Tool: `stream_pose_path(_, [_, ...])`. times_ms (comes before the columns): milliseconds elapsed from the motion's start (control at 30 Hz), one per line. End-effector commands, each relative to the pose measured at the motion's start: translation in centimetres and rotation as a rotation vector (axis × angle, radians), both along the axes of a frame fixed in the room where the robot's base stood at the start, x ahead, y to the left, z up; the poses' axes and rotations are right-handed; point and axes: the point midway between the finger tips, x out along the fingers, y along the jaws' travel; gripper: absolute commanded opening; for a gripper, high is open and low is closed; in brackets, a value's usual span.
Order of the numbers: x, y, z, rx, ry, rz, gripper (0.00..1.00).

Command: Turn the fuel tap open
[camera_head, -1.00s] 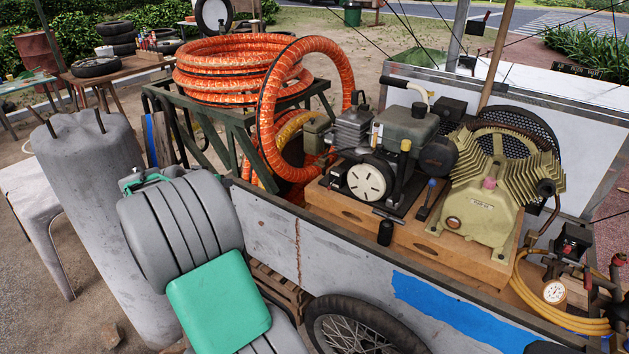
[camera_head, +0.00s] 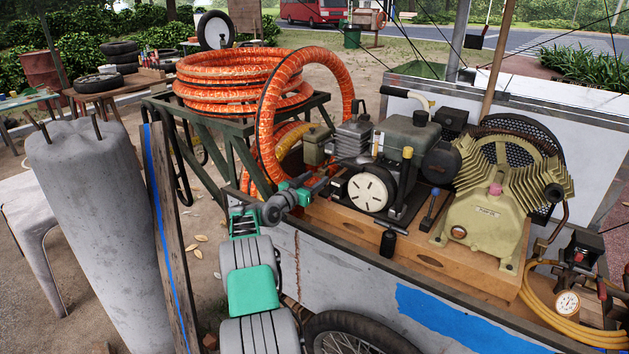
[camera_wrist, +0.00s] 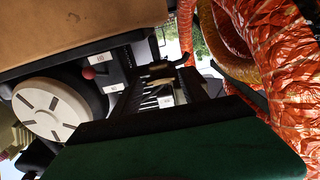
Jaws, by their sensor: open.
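The engine with its dark green fuel tank (camera_head: 405,140) and round white slotted cover (camera_head: 368,192) stands on the wooden base of the cart. A small red knob (camera_wrist: 88,73) sits between the cover and a dark panel with pale labels. I cannot tell for certain which part is the fuel tap. My gripper (camera_head: 318,187) is open and empty, just left of the engine, low beside the white cover. Its fingertips are small and unclear.
The orange hose coil (camera_head: 240,85) lies on a green frame left of the engine, and one loop hangs close behind my gripper. The tan compressor (camera_head: 487,205) stands right of the engine. The cart's side wall (camera_head: 345,265) runs below my arm.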

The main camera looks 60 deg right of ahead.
Motion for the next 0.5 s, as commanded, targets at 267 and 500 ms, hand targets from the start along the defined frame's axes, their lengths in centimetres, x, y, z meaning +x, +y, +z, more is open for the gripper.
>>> stream_pose_path(267, [0.02, -0.03, -0.01, 0.001, 0.001, 0.001, 0.45])
stream_pose_path(500, [0.02, -0.02, -0.01, 0.001, 0.000, 0.001, 0.26])
